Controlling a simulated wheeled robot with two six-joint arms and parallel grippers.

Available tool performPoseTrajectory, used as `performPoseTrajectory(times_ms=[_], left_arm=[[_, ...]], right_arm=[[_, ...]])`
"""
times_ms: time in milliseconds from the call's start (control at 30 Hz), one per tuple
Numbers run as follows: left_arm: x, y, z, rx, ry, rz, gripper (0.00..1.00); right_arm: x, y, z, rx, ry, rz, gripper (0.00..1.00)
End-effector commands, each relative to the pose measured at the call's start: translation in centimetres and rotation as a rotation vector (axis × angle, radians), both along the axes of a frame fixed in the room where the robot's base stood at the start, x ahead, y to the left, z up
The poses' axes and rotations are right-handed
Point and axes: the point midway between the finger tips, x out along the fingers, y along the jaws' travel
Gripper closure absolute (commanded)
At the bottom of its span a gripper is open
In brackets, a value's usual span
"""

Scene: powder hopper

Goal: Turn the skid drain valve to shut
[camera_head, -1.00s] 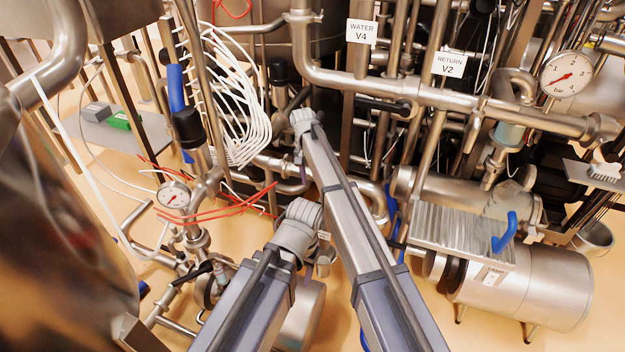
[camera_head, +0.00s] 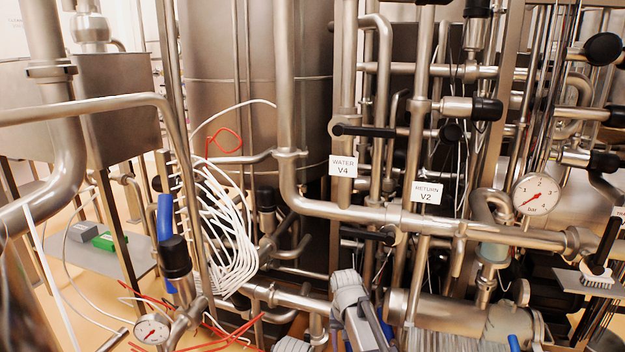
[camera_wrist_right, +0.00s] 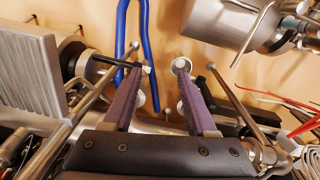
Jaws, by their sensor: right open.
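No valve labelled as the skid drain shows in the head view. My right gripper (camera_wrist_right: 160,85) is open, its two purple fingers apart with pale round pads at the tips and nothing held between them. In the right wrist view a thin dark lever (camera_wrist_right: 112,61) reaches from a round metal fitting (camera_wrist_right: 78,60) to the tip of the left-hand finger. I cannot tell whether it touches the finger, or whether it is the drain valve's handle. In the head view only upper arm parts of mine show at the bottom edge; my left gripper is out of view.
Signs "WATER V4" (camera_head: 343,166) and "RETURN V2" (camera_head: 427,192) hang among pipes and black-handled valves. A pressure gauge (camera_head: 536,194) is at right, another (camera_head: 152,328) at lower left. In the wrist view, a ribbed metal block (camera_wrist_right: 28,75) and blue hose (camera_wrist_right: 121,30) lie close to the fingers.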

Motion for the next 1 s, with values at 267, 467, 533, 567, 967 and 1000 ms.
performPoseTrajectory(times_ms=[267, 467, 533, 567, 967, 1000], left_arm=[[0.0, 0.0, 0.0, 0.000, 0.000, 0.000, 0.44], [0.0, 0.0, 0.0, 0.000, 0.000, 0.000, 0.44], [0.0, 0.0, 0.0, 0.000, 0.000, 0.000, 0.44], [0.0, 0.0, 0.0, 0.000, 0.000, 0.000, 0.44], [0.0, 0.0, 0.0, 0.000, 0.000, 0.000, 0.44], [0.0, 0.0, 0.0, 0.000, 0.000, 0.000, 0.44]], right_arm=[[-9.0, -5.2, 0.0, 0.030, -0.032, 0.087, 0.43], [-13.7, -7.3, 0.0, 0.042, -0.053, 0.135, 0.43], [-15.3, -7.9, 0.0, 0.045, -0.060, 0.153, 0.43], [-16.0, -8.2, 0.0, 0.047, -0.063, 0.158, 0.43], [-17.7, -1.9, 0.0, 0.005, 0.006, 0.329, 0.43], [-18.1, -1.4, 0.0, -0.001, 0.013, 0.348, 0.43]])
